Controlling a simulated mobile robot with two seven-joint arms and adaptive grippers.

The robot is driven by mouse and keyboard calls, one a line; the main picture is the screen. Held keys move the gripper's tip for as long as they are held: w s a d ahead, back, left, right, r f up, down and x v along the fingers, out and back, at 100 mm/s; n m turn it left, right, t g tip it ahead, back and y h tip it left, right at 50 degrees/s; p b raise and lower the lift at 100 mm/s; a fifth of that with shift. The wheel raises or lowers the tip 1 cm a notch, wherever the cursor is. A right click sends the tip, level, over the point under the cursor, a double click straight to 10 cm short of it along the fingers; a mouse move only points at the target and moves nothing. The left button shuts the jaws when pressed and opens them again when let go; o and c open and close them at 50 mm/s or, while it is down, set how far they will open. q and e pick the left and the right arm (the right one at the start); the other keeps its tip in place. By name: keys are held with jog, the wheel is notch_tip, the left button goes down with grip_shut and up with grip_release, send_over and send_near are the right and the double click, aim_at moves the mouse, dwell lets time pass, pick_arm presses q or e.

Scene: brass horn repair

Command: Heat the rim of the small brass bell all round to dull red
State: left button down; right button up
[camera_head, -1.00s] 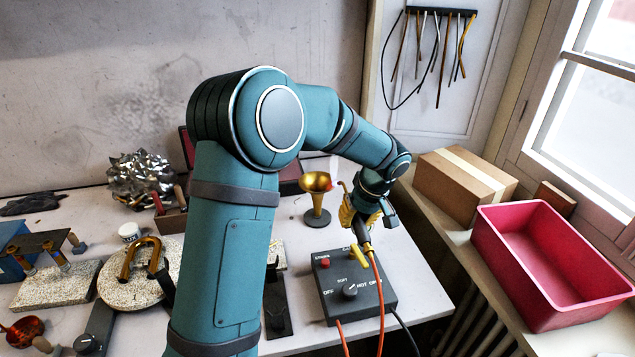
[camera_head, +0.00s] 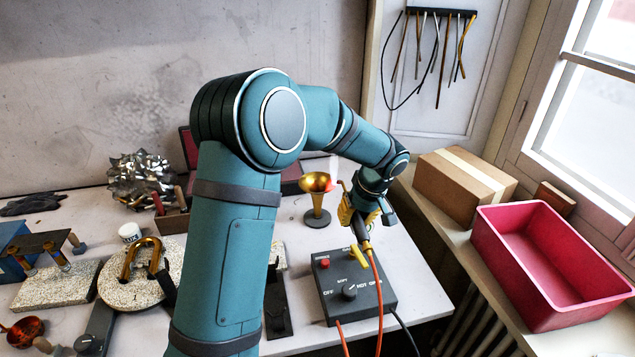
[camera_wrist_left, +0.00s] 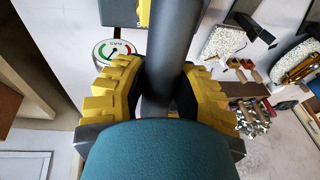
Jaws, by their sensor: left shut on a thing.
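The small brass bell (camera_head: 316,183) stands mouth up on a dark round base (camera_head: 317,218) on the bench. The right side of its rim glows red-orange; the rest looks gold, and I cannot tell how far the glow reaches round. My left gripper (camera_head: 349,212), with yellow fingers, is just right of the bell. It is shut on a dark torch handle (camera_head: 362,232) with an orange hose. In the left wrist view the handle (camera_wrist_left: 170,45) runs between the yellow fingers (camera_wrist_left: 160,95). The torch tip is beside the rim, mostly hidden. My right gripper is out of view.
A dark control box (camera_head: 352,285) with a knob stands in front of the bell. A red bin (camera_head: 550,250) and a cardboard box (camera_head: 465,185) are at right. A round speckled slab (camera_head: 140,285) lies at left. A gauge (camera_wrist_left: 118,50) shows in the wrist view.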

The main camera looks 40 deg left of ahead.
pick_arm(q)
jog(key=shift+w+a+p, duration=0.45)
jog(key=shift+w+a, duration=0.9)
jog(key=shift+a, duration=0.2)
jog(key=shift+a, duration=0.1)
dwell(0.5)
jog(key=shift+s+a, duration=0.3)
jog(key=shift+a, duration=0.45)
jog(key=shift+s+a, duration=0.25)
jog(key=shift+a, duration=0.45)
jog(key=shift+s+a, duration=0.3)
jog(key=shift+a, duration=0.45)
jog(key=shift+s, duration=0.1)
jog(key=shift+s+a+b, duration=0.2)
jog(key=shift+s+b, duration=0.4)
jog(key=shift+s, duration=0.55)
jog(key=shift+s+a+b, duration=0.2)
jog(key=shift+s+b, duration=0.35)
jog(key=shift+s, duration=0.55)
jog(key=shift+s+d+b, duration=0.8)
jog(key=shift+s+d, duration=0.75)
jog(key=shift+d, duration=0.25)
